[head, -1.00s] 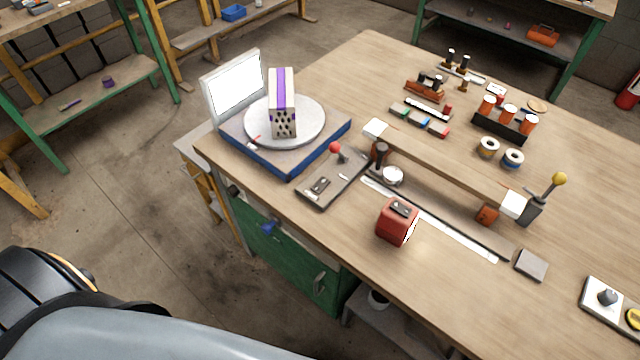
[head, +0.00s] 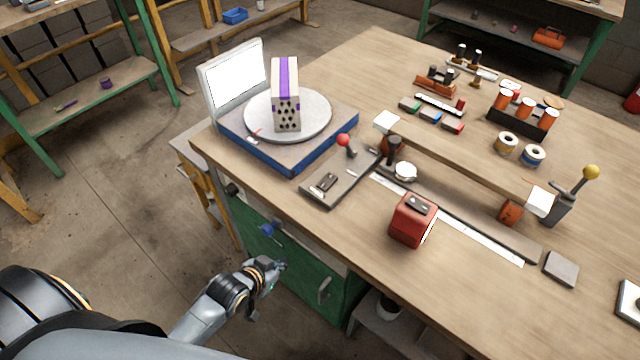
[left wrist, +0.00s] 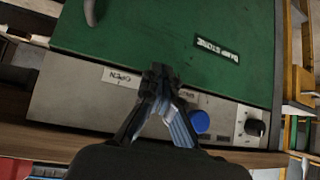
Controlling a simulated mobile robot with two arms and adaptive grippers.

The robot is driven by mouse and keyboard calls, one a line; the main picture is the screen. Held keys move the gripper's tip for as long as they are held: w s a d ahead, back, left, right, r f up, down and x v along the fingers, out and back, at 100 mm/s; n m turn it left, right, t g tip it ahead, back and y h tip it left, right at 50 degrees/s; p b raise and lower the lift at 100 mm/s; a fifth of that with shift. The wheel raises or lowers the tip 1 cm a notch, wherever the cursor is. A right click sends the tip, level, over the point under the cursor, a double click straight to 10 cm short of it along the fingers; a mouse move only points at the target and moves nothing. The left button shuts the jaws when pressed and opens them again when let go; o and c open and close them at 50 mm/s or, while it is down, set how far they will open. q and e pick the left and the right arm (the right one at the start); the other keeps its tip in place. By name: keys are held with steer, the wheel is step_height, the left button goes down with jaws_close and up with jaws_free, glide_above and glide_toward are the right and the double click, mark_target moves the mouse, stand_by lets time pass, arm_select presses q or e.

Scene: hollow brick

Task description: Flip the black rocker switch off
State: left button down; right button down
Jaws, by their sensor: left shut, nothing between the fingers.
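A small black rocker-like switch (head: 326,183) sits on a dark grey plate (head: 340,186) near the table's front left edge. Its on or off position is too small to tell. Another dark switch-like part (head: 418,206) is on top of a red box (head: 413,222). I cannot tell for sure which is the task's switch. My left gripper (head: 278,266) is below the table edge, in front of the green cabinet, apart from both. In the left wrist view its fingertips (left wrist: 160,74) are together and empty. My right gripper is not in view.
A red-ball lever (head: 344,141) stands on the same plate. A turntable with a holed brick (head: 285,95) stands behind it. The green cabinet (left wrist: 150,35) has a blue knob (left wrist: 200,121) and a black dial (left wrist: 254,127) on its upper panel. The table edge lies above my gripper.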

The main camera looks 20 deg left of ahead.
mark_target(324, 185)
arm_select(q)
steer(key=w+r, duration=0.1)
steer(key=r, duration=0.2)
steer(key=w+d+r+t+h+b, duration=0.1)
steer(key=r, duration=0.3)
steer(key=w+r+t+b, duration=0.1)
steer(key=r, duration=0.2)
steer(key=shift+w+d+r+m, duration=0.1)
steer(key=shift+d+r+m, duration=0.15)
steer(key=shift+d+m, duration=0.15)
steer(key=w+r+t+h, duration=0.1)
steer(key=r, duration=0.2)
steer(key=w+r+t+h, duration=0.1)
steer(key=r+t, duration=0.1)
steer(key=r, duration=0.2)
steer(key=w+r+m+t+h, duration=0.1)
steer(key=r, duration=0.3)
steer(key=shift+w+d+r+b, duration=0.15)
steer(key=shift+w+r+b, duration=0.05)
steer(key=shift+w+b, duration=0.15)
steer(key=shift+r+t, duration=0.2)
steer(key=shift+t, duration=0.1)
steer(key=shift+w, duration=0.1)
